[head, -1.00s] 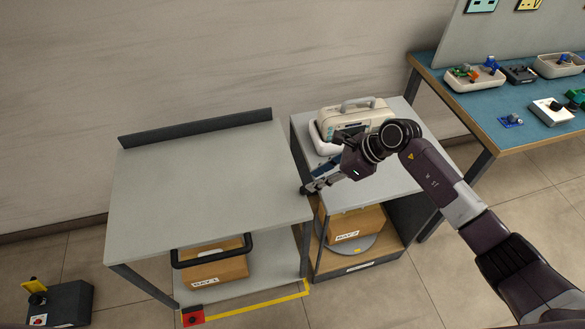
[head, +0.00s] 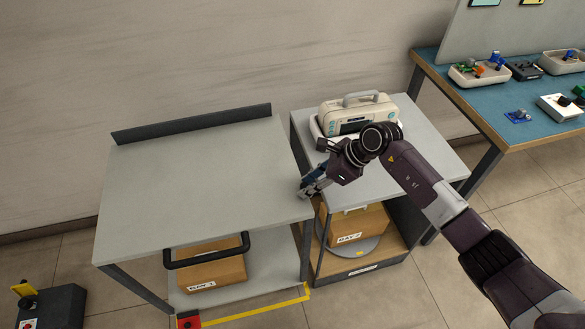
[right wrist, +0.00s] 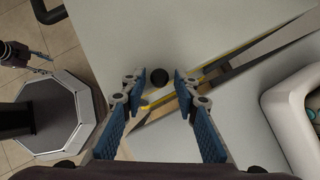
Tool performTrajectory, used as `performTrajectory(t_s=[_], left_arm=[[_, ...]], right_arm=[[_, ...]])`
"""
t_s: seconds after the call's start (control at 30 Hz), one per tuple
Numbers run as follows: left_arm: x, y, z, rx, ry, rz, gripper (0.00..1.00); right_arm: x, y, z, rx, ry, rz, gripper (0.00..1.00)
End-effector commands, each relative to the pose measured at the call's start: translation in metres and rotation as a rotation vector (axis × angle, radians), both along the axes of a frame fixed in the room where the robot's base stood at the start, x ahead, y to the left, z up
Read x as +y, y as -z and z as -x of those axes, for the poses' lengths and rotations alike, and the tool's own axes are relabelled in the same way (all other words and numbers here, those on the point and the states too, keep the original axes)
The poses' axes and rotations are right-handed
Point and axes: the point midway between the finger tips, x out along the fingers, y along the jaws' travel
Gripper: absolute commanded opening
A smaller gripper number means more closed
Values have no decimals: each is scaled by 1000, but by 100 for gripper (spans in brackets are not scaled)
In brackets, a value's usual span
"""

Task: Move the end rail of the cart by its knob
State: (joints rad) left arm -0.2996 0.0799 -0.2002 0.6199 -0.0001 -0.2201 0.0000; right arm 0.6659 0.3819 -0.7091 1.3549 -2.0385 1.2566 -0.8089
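The cart (head: 200,190) stands at the left of the head view, with a grey top and a black handle (head: 206,262) at its front. A black round knob (right wrist: 159,77) shows in the right wrist view at the cart top's right edge. My right gripper (head: 308,190) is at that edge; it hides the knob in the head view. In the right wrist view its blue-padded fingers (right wrist: 156,88) are open, one on each side of the knob, with visible gaps. My left gripper seems to show small at the left of that view (right wrist: 32,54); its fingers are unclear.
A dark rail (head: 195,124) runs along the cart's back edge. A cabinet (head: 425,160) bearing a beige case (head: 358,114) on a white tray stands close to the cart's right side. A blue-topped bench (head: 480,110) is farther right. Boxes sit on the lower shelves.

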Motion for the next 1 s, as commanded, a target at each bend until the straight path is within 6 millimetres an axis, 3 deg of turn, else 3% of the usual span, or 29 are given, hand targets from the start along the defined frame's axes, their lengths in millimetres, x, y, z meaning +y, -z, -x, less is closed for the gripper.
performTrajectory(t_s=[0.17, 0.43, 1.0], left_arm=[[0, -1, 0, 0, 0, 0, 40], [0, -1, 0, 0, 0, 0, 40], [0, -12, 0, 0, 0, 0, 40]], right_arm=[[0, -1, 0, 0, 0, -1, 28], [0, -1, 0, 0, 0, -1, 1], [0, -21, 0, -2, -2, -2, 0]])
